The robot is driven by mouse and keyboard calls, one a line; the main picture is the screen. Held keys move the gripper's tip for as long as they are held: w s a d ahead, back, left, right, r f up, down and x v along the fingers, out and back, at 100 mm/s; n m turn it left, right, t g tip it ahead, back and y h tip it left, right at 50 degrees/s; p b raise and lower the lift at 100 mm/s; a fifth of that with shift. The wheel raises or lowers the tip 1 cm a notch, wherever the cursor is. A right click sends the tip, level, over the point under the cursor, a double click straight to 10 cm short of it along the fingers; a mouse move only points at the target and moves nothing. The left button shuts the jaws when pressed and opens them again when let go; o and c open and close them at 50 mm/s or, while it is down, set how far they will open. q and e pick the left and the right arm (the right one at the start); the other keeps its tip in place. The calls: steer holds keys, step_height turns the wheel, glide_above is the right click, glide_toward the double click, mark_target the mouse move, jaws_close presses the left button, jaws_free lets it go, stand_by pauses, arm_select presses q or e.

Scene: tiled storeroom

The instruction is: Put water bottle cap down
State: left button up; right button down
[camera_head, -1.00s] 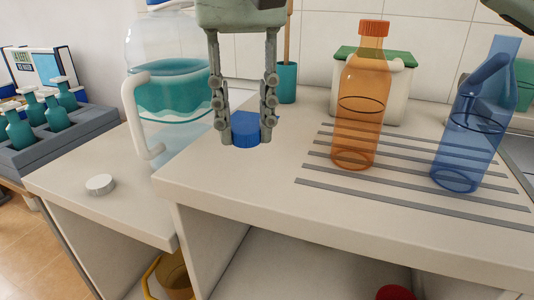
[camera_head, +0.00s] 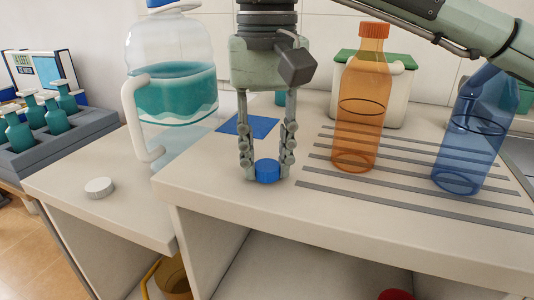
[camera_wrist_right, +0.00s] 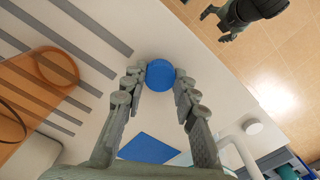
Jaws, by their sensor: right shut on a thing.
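The blue bottle cap (camera_head: 267,171) is held between the fingertips of my right gripper (camera_head: 266,176), low over the counter near its front edge. I cannot tell whether it touches the surface. The right wrist view also shows the cap (camera_wrist_right: 160,73) between the fingers. A clear blue bottle (camera_head: 465,140) without a cap stands upright at the right, partly behind my right arm. My left gripper (camera_wrist_right: 216,25) shows at the top of the right wrist view, empty, with its fingers apart; it is outside the head view.
An orange bottle (camera_head: 359,115) with its cap stands on the striped area. A blue square mat (camera_head: 238,124) lies behind my right gripper. A large jug (camera_head: 172,92) stands left, a white cap (camera_head: 99,187) lies on the lower counter. The front counter strip is clear.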

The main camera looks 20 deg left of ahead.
mark_target(266, 165)
arm_select(q)
steer(key=shift+w+r, duration=0.15)
arm_select(e)
steer(key=shift+f, duration=0.3)
steer(key=c, duration=1.2)
jaws_free()
arm_select(q)
steer(key=shift+w+d+r, duration=0.1)
steer(key=shift+d+r, duration=0.1)
steer(key=shift+r, duration=0.1)
arm_select(e)
steer(key=shift+r, duration=1.15)
step_height(266, 165, up, 6)
steer(key=shift+f+p, duration=0.1)
steer(key=shift+p, duration=0.4)
arm_select(q)
steer(key=x, duration=0.4)
steer(key=shift+s+d+f+p, duration=0.2)
steer(key=shift+s+f+p, duration=0.1)
steer(key=shift+f+p, duration=0.1)
arm_select(e)
step_height(266, 165, up, 5)
steer(key=shift+f, duration=0.1)
